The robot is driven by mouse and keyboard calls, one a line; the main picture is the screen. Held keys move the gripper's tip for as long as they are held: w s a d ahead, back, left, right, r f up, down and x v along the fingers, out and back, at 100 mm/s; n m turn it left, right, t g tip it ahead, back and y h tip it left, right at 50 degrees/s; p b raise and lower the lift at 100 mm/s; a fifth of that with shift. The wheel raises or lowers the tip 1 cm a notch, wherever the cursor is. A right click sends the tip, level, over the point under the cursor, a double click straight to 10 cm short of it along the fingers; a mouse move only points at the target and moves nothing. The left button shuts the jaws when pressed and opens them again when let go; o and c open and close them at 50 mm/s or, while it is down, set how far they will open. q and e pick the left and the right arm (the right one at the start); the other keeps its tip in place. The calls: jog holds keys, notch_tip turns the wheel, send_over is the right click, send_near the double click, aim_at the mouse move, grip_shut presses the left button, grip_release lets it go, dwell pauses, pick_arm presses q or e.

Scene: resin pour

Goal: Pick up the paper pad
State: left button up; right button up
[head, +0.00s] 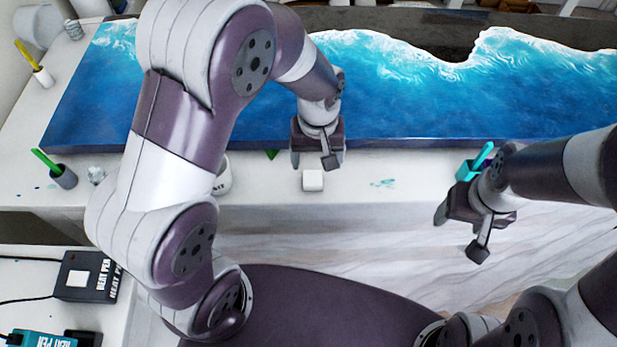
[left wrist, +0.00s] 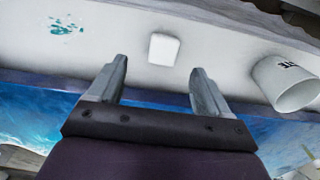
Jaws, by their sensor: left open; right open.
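The paper pad (head: 313,180) is a small white block lying on the white table edge in front of the blue resin slab. In the left wrist view the pad (left wrist: 164,49) lies beyond the fingertips, between their lines and apart from them. My left gripper (head: 318,160) is open and empty, just behind the pad in the head view; its two fingers also show in the left wrist view (left wrist: 158,72). My right gripper (head: 458,232) is open and empty at the right, in front of the table edge.
A white cup (left wrist: 287,84) with dark lettering stands near the pad, partly hidden by my left arm in the head view. The blue resin slab (head: 420,110) fills the table behind. A teal holder (head: 470,169) stands by my right gripper. Teal drips (head: 383,183) mark the table.

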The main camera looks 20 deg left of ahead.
aim_at(313, 177)
pick_arm(q)
jog(key=f, duration=0.5)
jog(key=f+p, duration=0.1)
jog(key=f, duration=0.1)
jog(key=shift+w+a+f, duration=0.15)
jog(key=shift+a+f, duration=0.2)
jog(key=shift+a, duration=0.05)
jog(key=shift+w+f, duration=0.1)
jog(key=shift+w, duration=0.05)
jog(key=c, duration=1.2)
jog(key=shift+r, duration=0.5)
notch_tip(313, 177, up, 3)
jog(key=shift+f+b, duration=0.15)
jog(key=shift+b, duration=0.2)
jog(key=s+d+r+b, duration=0.1)
jog(key=s+d+r, duration=0.2)
jog(key=d+r, duration=0.4)
jog(key=d, duration=0.4)
jog(key=shift+d+r+b, duration=0.15)
jog(key=shift+r+b, duration=0.05)
jog(key=shift+b, duration=0.1)
